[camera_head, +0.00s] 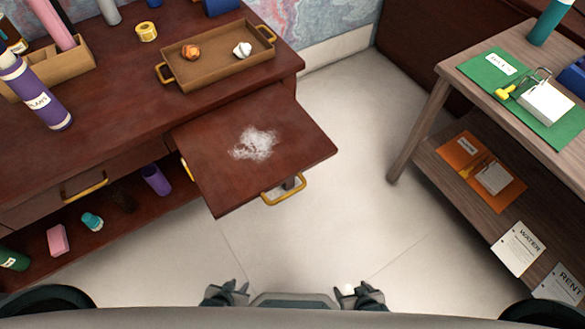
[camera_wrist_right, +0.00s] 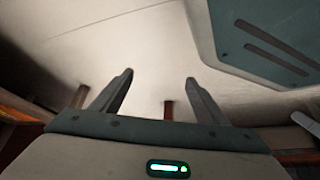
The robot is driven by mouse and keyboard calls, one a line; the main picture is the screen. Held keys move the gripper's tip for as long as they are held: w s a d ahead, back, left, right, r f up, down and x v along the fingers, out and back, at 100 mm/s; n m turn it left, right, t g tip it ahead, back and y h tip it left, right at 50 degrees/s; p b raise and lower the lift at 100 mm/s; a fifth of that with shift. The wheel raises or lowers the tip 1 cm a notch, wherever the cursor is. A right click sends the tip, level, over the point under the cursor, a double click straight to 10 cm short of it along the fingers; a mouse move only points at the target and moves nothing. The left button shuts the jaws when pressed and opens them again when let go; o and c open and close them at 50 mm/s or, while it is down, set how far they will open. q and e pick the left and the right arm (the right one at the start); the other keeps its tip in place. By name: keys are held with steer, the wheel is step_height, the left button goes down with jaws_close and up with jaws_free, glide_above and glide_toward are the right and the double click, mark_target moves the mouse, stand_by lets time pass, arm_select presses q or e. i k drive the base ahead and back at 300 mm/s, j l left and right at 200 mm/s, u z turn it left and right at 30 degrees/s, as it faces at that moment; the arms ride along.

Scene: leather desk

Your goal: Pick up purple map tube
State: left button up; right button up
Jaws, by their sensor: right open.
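The purple map tube (camera_head: 50,110) has a white label and lies slanted at the far left of the dark desk in the head view. Its upper end lies over the wooden holder (camera_head: 75,70), and the left picture edge cuts it off. My left gripper (camera_head: 231,287) is low in the head view, well away from the tube, and looks open and empty. My right gripper (camera_head: 356,288) is beside it to the right; in the right wrist view (camera_wrist_right: 158,85) its two fingers are apart with nothing between them.
A pulled-out desk surface (camera_head: 210,175) with white powder juts toward me. A wooden tray (camera_head: 215,75) holds two crumpled balls. A shorter purple cylinder (camera_head: 156,180) stands on the lower shelf. A side table (camera_head: 470,95) is at right. The pale floor (camera_head: 330,240) between is clear.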

mark_target(20, 77)
steer(key=u, duration=1.6)
steer(key=i+j, duration=0.1)
steer(key=j, duration=2)
